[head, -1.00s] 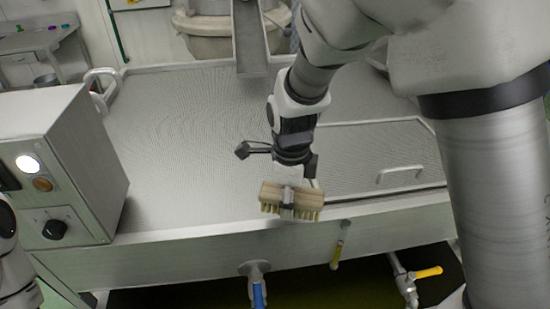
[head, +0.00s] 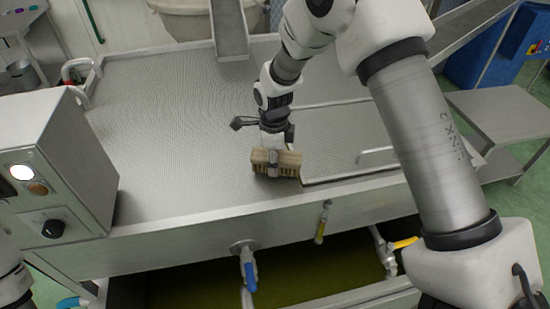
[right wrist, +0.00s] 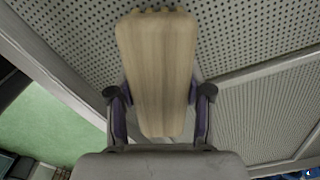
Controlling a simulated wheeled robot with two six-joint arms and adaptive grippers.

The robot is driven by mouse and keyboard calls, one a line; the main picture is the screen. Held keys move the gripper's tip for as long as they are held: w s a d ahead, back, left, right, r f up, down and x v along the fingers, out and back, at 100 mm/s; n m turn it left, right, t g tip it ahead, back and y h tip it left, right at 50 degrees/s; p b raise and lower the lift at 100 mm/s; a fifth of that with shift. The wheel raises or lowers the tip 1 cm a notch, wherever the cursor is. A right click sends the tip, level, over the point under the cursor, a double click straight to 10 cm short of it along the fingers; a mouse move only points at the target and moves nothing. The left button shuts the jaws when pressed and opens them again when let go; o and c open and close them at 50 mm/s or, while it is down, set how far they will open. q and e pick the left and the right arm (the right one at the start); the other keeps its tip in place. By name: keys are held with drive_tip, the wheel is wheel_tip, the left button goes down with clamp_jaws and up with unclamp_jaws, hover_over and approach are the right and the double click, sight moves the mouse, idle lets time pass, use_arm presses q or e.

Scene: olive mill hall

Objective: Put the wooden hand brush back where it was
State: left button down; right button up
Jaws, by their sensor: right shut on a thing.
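The wooden hand brush (head: 291,160) is pale wood with bristles facing down in the head view. My right gripper (head: 272,158) is shut on the middle of the brush, one finger showing across its near side. In the right wrist view the brush's smooth wooden back (right wrist: 157,75) lies between the two fingers of the gripper (right wrist: 158,103). The brush is over the perforated metal top (head: 165,130), just inside its front rim. I cannot tell whether the bristles touch the top. Only part of my left arm shows at the left edge; its gripper is out of view.
A control box (head: 60,160) with a lit lamp and black knob stands on the left. A raised frame with a handle (head: 378,155) is right of the brush. A blue-handled valve (head: 248,268) and a yellow-handled valve (head: 404,243) are below the front rim. The top's left-middle is clear.

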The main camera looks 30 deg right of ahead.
drive_tip(key=shift+f, duration=0.4)
drive_tip(key=o, duration=1.2)
drive_tip(key=shift+f, duration=0.1)
drive_tip(key=shift+r, duration=0.3)
wheel_tip(320, 180, up, 12)
drive_tip(key=b, duration=0.3)
drive_tip(key=shift+a, duration=0.1)
drive_tip(key=shift+r, duration=0.25)
